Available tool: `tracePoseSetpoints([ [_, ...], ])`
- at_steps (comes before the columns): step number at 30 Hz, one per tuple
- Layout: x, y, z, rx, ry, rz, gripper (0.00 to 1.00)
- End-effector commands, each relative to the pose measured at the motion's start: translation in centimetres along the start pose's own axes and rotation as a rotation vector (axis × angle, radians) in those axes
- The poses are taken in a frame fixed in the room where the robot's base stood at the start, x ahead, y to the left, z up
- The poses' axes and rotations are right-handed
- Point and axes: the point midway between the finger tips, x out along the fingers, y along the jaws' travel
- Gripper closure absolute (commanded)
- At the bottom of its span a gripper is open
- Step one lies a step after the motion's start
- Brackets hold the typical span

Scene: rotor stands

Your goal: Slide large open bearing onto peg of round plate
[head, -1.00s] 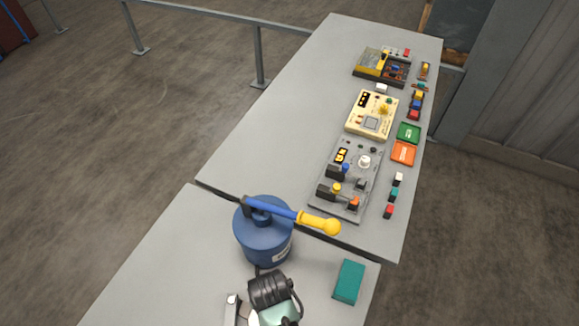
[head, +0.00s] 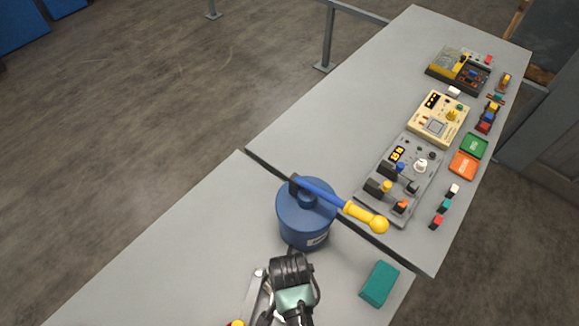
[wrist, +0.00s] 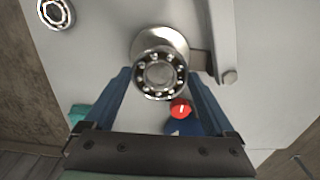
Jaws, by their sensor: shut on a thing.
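In the wrist view, a large open bearing (wrist: 160,76) with its balls showing sits between the two blue fingers of my gripper (wrist: 160,77), which is shut on it. Behind the bearing is a shiny round plate (wrist: 160,38), partly covered by it. The plate's peg cannot be made out clearly; the inside of the bearing's bore looks grey. I cannot tell whether the bearing is around the peg or only over it. A second bearing (wrist: 56,12) lies apart at the upper left. In the head view, my arm hides the fingertips.
A metal bracket (wrist: 223,40) stands right of the plate. A red knob (wrist: 180,108) is below the bearing. A blue canister (head: 303,218) with a blue-and-yellow tool (head: 340,204) on top stands ahead. A teal block (head: 380,284) is at right. The table's left part is clear.

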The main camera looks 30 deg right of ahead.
Motion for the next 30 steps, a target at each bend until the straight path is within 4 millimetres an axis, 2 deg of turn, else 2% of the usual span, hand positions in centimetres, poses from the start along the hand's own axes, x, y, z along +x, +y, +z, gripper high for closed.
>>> tracePoseSetpoints([
  [1,0.7,0.0,0.0,0.0,0.001,-0.001,0.59],
  [7,2.0,0.0,0.0,0.0,0.001,-0.001,0.59],
  [14,1.6,0.0,0.0,0.0,0.001,-0.001,0.59],
  [30,2.6,-0.1,0.0,0.0,0.001,-0.001,0.59],
])
